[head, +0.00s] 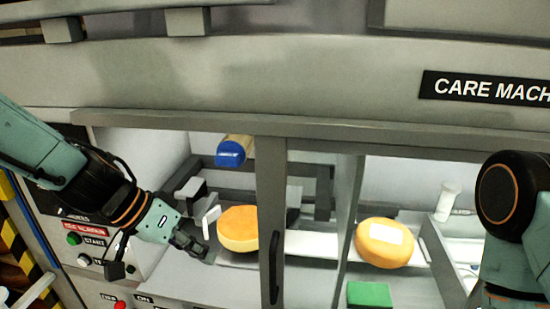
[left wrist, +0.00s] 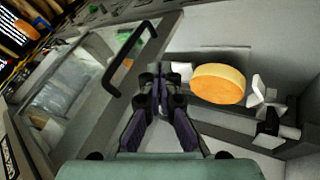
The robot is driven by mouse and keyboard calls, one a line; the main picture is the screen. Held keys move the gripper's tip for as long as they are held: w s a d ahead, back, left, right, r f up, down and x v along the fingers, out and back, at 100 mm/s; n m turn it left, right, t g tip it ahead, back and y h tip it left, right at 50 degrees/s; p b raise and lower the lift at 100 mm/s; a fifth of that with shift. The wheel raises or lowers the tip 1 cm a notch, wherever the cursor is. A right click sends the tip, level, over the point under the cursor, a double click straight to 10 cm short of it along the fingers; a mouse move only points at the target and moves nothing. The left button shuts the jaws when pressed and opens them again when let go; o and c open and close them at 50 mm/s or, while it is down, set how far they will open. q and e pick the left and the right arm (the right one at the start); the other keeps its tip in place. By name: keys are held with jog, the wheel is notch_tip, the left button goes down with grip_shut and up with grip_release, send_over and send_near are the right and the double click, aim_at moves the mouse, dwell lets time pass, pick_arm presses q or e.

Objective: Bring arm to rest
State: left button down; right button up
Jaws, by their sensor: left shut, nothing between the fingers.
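My left arm comes in from the left in the head view. Its gripper (head: 204,252) is shut and empty, in front of the machine's left opening, beside an orange cheese wheel (head: 238,229). In the left wrist view the gripper (left wrist: 158,72) has its fingers together, with the cheese wheel (left wrist: 218,84) to their right and apart from them. A second cheese wheel (head: 384,243) with a white label lies in the right opening. Part of my right arm shows at the right edge of the head view; its gripper is out of view.
The grey machine (head: 250,80) fills the view. A dark door handle (head: 274,268) stands between the openings; the handle (left wrist: 128,62) is close to my left gripper. A control panel (head: 90,250) with buttons is below my left arm. A green block (head: 369,294) lies right.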

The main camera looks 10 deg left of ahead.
pick_arm(q)
jog(key=shift+f, duration=0.1)
jog(key=x, duration=0.9)
jog(key=shift+d+f, duration=0.2)
jog(key=shift+f, duration=0.1)
dwell(0.4)
jog(key=shift+w+r, duration=0.15)
